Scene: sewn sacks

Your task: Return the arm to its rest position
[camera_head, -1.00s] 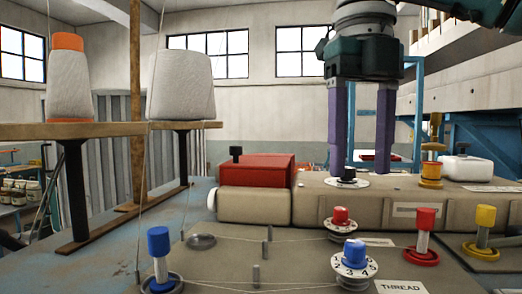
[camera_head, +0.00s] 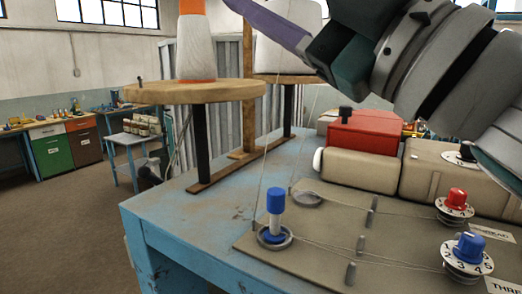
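My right arm comes in from the right across the top of the head view. Its gripper (camera_head: 240,8) points up and left, in front of the white thread cones. Only one purple finger shows clearly, so the gap between the fingers is hidden. Nothing is seen held in it. The gripper is raised above the sewing machine (camera_head: 360,172) and apart from it. My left gripper is not in view.
A blue table (camera_head: 170,215) bears the machine, a red box (camera_head: 365,133), a blue-capped post (camera_head: 275,212), and red (camera_head: 456,200) and blue (camera_head: 468,250) dials. A round wooden stand (camera_head: 190,92) holds a thread cone (camera_head: 196,50). Floor at left is free.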

